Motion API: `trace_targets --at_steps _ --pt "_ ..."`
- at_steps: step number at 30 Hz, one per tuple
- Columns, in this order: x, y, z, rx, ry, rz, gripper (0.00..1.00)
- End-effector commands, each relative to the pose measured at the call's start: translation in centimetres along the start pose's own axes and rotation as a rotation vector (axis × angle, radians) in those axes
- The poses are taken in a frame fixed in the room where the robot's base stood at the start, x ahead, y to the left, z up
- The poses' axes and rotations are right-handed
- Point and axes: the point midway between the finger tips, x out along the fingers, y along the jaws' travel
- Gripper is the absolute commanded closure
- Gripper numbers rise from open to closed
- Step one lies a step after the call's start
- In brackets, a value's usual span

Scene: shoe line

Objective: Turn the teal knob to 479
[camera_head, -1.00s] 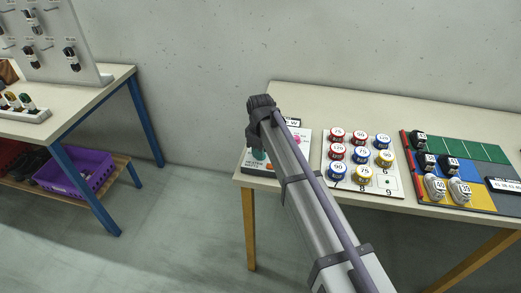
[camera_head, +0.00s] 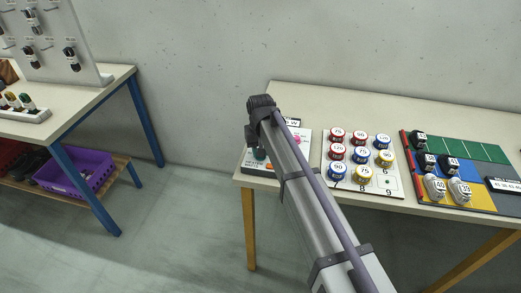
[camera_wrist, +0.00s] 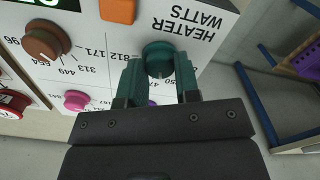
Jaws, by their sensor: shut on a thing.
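The teal knob (camera_wrist: 158,56) sits on a white panel (camera_wrist: 205,45) labelled HEATER WATTS, which appears upside down in the wrist view. My gripper (camera_wrist: 160,76) is shut on the teal knob, one finger on each side of it. The fingers and gripper body cover much of the scale, and I cannot read which number the knob points to. In the head view the teal knob (camera_head: 259,154) shows only in part beside my arm, at the left end of the right-hand table.
On the same panel are a brown knob (camera_wrist: 46,42), a pink knob (camera_wrist: 76,100), and an orange piece (camera_wrist: 118,10). In the head view a board of coloured round tins (camera_head: 361,156) and a mat with shoes (camera_head: 456,166) lie to the right. A purple crate (camera_head: 74,172) sits under the left table.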

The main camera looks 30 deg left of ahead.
Motion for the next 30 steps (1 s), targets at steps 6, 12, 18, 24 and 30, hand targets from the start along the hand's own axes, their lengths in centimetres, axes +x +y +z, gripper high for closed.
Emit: trace_targets --at_steps 6,12,18,24,30 --pt "0.02 0.0 0.04 0.138 -0.001 0.0 0.94" --pt "0.02 0.0 0.04 0.212 -0.001 0.0 0.94" --pt "0.02 0.0 0.05 0.241 -0.001 0.0 0.94" --pt "0.02 0.0 0.05 0.244 -0.001 0.0 0.94" --pt "0.02 0.0 0.05 0.243 -0.001 0.0 0.67"
